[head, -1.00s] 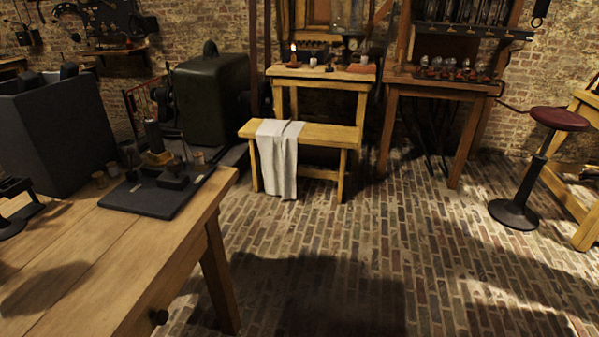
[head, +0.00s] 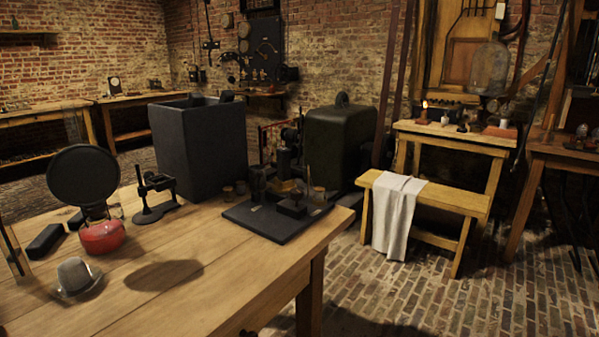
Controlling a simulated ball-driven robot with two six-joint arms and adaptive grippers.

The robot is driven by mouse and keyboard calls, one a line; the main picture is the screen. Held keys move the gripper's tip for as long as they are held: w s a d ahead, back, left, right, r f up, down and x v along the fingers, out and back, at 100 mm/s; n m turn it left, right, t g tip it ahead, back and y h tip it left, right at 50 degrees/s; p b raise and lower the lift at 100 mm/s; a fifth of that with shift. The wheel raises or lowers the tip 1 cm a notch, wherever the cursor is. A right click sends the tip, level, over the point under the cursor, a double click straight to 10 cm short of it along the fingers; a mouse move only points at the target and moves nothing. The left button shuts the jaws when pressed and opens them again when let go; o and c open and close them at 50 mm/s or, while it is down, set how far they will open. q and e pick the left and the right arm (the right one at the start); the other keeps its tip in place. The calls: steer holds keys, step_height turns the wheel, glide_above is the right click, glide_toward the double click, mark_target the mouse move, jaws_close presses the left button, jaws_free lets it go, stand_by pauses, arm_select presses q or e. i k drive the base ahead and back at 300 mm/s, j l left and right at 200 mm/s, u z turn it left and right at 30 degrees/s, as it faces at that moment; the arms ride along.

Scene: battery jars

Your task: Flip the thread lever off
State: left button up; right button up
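I cannot make out a thread lever for certain in the head view. A dark wall panel (head: 265,47) with round gauges and small fittings hangs on the brick wall at the back; any levers on it are too small to tell apart. A black board with small apparatus (head: 260,222) lies on the wooden table, and no lever on it can be told. Neither of my grippers is in view.
The wooden table (head: 200,255) fills the lower left. On it stand a dark open box (head: 198,140), a black stand (head: 155,195) and a red-based disc (head: 100,238). A bench (head: 440,197) with a white cloth stands right; brick floor lies open before it.

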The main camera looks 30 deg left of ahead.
mark_target(260, 173)
steer(key=l+u, duration=0.1)
steer(key=u, duration=0.35)
steer(key=l+u, duration=0.1)
steer(key=u, duration=0.35)
steer(key=l+u, duration=0.1)
steer(key=u, duration=0.35)
steer(key=i, duration=0.05)
